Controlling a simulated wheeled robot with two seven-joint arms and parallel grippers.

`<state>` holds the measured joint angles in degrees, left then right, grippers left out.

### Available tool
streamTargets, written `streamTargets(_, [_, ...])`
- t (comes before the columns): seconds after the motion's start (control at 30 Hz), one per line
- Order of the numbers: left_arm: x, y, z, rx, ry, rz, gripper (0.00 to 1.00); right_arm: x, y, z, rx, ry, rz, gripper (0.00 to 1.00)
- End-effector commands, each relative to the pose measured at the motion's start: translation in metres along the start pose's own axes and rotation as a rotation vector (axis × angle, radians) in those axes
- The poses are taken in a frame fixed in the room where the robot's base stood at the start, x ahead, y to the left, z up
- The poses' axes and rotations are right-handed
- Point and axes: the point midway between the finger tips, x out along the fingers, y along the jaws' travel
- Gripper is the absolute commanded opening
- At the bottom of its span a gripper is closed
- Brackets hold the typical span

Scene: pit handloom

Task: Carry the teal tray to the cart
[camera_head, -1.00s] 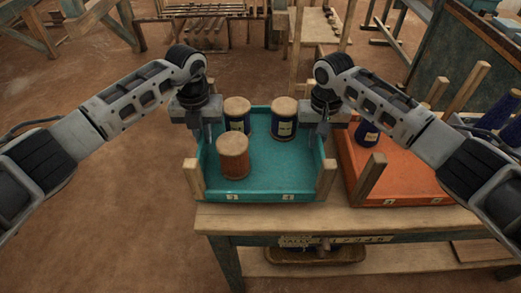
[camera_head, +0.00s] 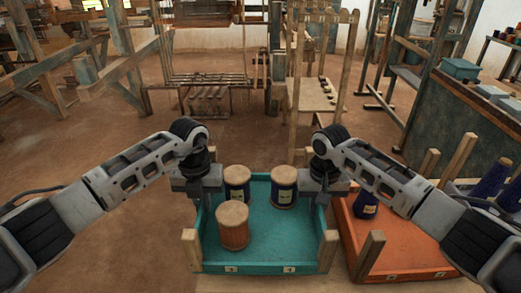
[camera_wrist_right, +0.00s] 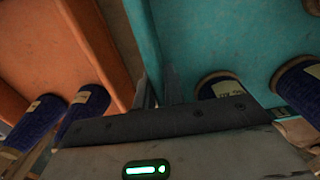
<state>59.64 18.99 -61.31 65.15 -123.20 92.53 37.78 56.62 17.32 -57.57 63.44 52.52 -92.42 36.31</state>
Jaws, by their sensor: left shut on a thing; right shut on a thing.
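The teal tray (camera_head: 275,235) is at the lower middle of the head view, level, with wooden posts at its corners. It holds two dark blue spools (camera_head: 237,185) (camera_head: 284,188) at the far side and one orange-brown spool (camera_head: 233,228) near the front left. My left gripper (camera_head: 204,203) is shut on the tray's left wall. My right gripper (camera_head: 323,202) is shut on its right wall. In the right wrist view the tray (camera_wrist_right: 215,40) fills the right side, beside the fingers (camera_wrist_right: 163,92). I cannot pick out the cart for certain.
An orange tray (camera_head: 405,245) with blue spools (camera_head: 366,207) stands close to the right of the teal tray. A wooden bench (camera_head: 270,284) shows at the bottom edge. Looms (camera_head: 210,80) stand at the back. Brown floor is open ahead and left.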

Motion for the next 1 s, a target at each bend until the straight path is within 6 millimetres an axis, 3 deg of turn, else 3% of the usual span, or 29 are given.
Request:
streamTargets(0.33, [-0.015, 0.000, -0.006, 0.001, -0.006, -0.002, 0.00, -0.015, -0.001, 0.006, -0.002, 0.004, -0.004, 0.00])
streamTargets(1.0, [-0.087, 0.000, -0.050, 0.001, -0.006, -0.003, 0.00, -0.087, 0.000, 0.051, -0.002, 0.004, -0.004, 0.00])
